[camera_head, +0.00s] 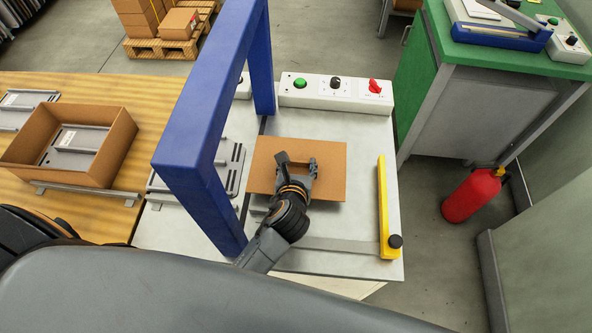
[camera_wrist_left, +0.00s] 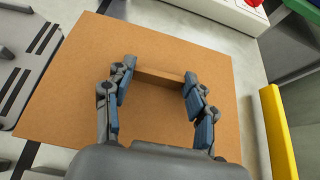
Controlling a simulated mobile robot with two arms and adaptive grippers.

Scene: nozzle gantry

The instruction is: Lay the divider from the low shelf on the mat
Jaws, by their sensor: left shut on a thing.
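The divider appears to be a flat brown cardboard sheet (camera_head: 330,183) over the pale worktop right of the blue gantry. In the left wrist view the sheet (camera_wrist_left: 85,95) has a raised brown rib (camera_wrist_left: 158,76) near its middle. My left gripper (camera_head: 298,163) reaches down over the sheet. In the wrist view its fingers (camera_wrist_left: 158,70) close on the two ends of the rib. I cannot tell whether the sheet touches what is under it. No separate mat can be made out; the sheet hides the surface below. My right gripper is not in view.
The blue gantry frame (camera_head: 205,110) stands close left of my left arm. A white control box (camera_head: 335,93) lies behind the sheet, a yellow bar (camera_head: 383,205) right of it. A cardboard box (camera_head: 118,150) sits on the wooden table at left. A fire extinguisher (camera_head: 470,195) stands on the floor.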

